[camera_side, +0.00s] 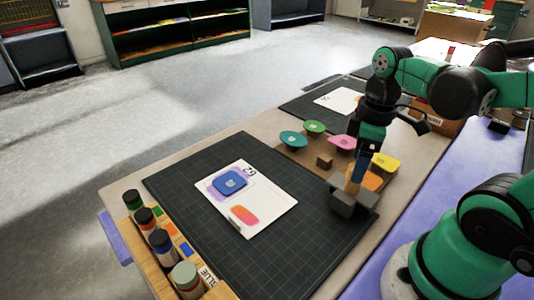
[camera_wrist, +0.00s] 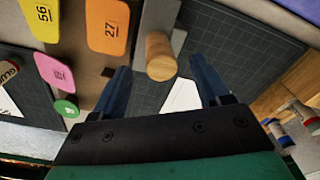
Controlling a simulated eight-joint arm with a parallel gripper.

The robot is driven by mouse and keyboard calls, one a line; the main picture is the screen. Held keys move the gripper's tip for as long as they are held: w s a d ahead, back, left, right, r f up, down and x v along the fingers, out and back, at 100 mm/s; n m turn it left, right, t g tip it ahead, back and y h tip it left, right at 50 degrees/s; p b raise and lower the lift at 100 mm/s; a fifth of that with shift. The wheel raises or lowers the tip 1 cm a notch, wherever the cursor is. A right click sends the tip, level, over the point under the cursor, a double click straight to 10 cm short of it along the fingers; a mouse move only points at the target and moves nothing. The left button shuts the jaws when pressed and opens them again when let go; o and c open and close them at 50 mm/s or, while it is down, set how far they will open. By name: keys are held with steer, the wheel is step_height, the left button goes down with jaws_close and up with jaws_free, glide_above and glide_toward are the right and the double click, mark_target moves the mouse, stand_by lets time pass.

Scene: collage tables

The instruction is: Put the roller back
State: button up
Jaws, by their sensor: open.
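The roller's wooden handle (camera_wrist: 160,58) points up toward the camera in the wrist view, beside grey block-like parts (camera_wrist: 158,14). In the side view the handle (camera_side: 352,187) shows as a small tan piece at the grey block (camera_side: 345,206) on the near right part of the dark mat. The roller's head cannot be made out. My gripper (camera_side: 357,178) points down just above the block. In the wrist view its blue fingers (camera_wrist: 160,68) are apart, one on each side of the handle, with gaps showing. Whether the handle is fully between them cannot be told.
A white card (camera_side: 272,200) with blue and orange pieces lies on the dark gridded mat (camera_side: 185,172). A brown board (camera_side: 292,151) with several coloured tags is behind my gripper. A wooden tray (camera_side: 149,252) with several bottles stands at the near left. The mat's front is clear.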

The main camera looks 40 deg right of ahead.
step_height(320, 180, up, 7)
steer(key=shift+s+d+r, duration=0.1)
steer(key=shift+s+r, duration=0.05)
steer(key=shift+r, duration=0.05)
steer(key=w+a+f+m+t, duration=0.4)
steer(key=w+a+m+t, duration=0.1)
steer(key=w+a+t, duration=0.1)
steer(key=shift+w+t, duration=0.3)
steer(key=shift+w, duration=0.25)
steer(key=shift+f, duration=0.1)
stand_by(0.6)
